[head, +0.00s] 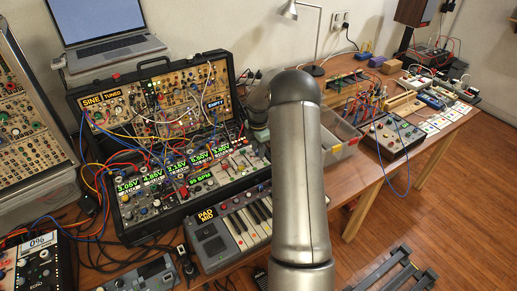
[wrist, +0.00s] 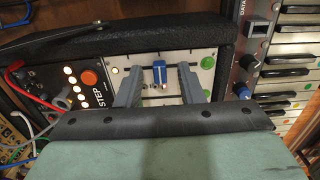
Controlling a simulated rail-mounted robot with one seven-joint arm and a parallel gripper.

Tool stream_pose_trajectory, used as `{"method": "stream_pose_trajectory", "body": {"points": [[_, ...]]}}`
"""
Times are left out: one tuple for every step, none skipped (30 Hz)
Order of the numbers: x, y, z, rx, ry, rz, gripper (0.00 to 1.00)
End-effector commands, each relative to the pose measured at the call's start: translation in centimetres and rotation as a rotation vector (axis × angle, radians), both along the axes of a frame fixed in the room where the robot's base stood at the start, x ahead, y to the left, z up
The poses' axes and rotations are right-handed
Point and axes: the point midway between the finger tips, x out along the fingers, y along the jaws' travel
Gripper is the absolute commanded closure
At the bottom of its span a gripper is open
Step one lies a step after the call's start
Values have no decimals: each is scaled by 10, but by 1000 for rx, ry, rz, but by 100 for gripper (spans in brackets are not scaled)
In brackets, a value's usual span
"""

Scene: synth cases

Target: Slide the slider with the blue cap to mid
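The blue cap (wrist: 159,68) of the slider is in the wrist view, on a small pale panel (wrist: 207,62) near the top middle. My gripper (wrist: 157,82) reaches over this panel. Its two grey fingers stand apart, one left and one right of the blue cap, with a visible gap on each side. I cannot tell how deep the fingertips reach. The slider's track is mostly hidden, so its exact position is unclear. In the head view my arm covers the gripper, and I cannot make out the blue cap there.
A black STEP module with an orange button (wrist: 89,77) and cables sits left of the panel. A keyboard (wrist: 288,75) lies to the right, with a blue knob (wrist: 242,91) near it. The black synth case (head: 155,225) holds many patch cables. A laptop (head: 108,35) stands behind.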

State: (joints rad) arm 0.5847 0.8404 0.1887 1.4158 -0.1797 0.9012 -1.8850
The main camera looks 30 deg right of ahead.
Motion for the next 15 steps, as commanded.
{"method": "stream_pose_trajectory", "body": {"points": [[0, 0, 0, 0, 0, 0, 65], [0, 0, 0, 0, 0, 0, 65], [0, 0, 1, 0, 0, 0, 65], [0, 0, 3, 0, -1, 0, 65], [0, 0, 5, 0, -1, 0, 65], [0, 0, 9, -1, -2, 0, 65], [0, 0, 13, -1, -2, 0, 65], [0, 0, 18, -1, -2, 0, 65], [0, 0, 25, -1, -3, -1, 65], [0, 0, 31, -2, -3, -1, 65], [1, -1, 38, -2, -4, -1, 65], [1, -1, 48, -2, -5, -1, 65], [1, -1, 55, -2, -5, 0, 65], [1, 0, 63, -2, -5, 0, 65], [1, -1, 73, -2, -5, 0, 65]]}}
